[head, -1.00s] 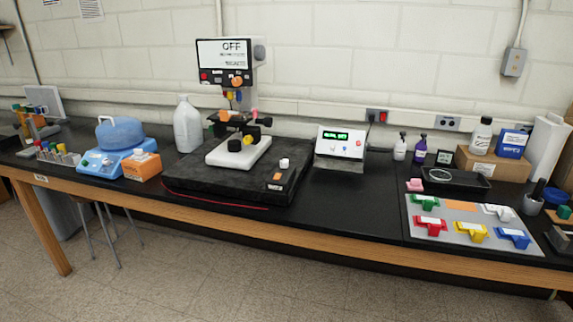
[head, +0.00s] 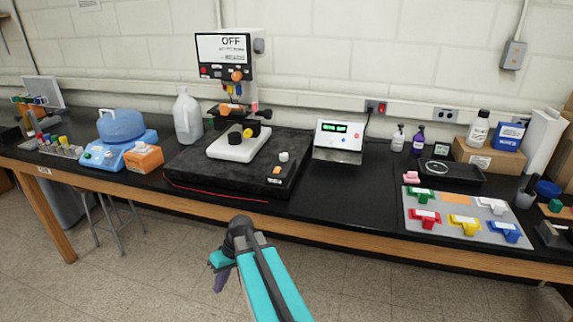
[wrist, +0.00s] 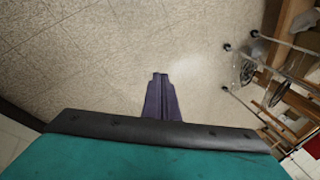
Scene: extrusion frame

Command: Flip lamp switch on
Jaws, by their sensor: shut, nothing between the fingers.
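A microscope with a white base (head: 238,148) stands on a thick black slab (head: 200,165) on the bench. The screen (head: 222,48) above it reads OFF. A small dark box with an orange switch (head: 277,169) sits at the slab's front right corner, a white knob (head: 283,156) just behind it. The switch's tilt is too small to tell. My gripper (head: 219,284) is in front of the bench, below its front edge and apart from everything. Its purple fingers (wrist: 160,76) are shut and empty, with bare floor behind them in the wrist view.
A white instrument with a green display (head: 338,140) stands right of the slab. A grey board with coloured blocks (head: 460,240) lies at the right. An orange box (head: 144,158) and a white jug (head: 187,118) stand at the left. The wooden bench edge (head: 330,236) lies between my gripper and the slab.

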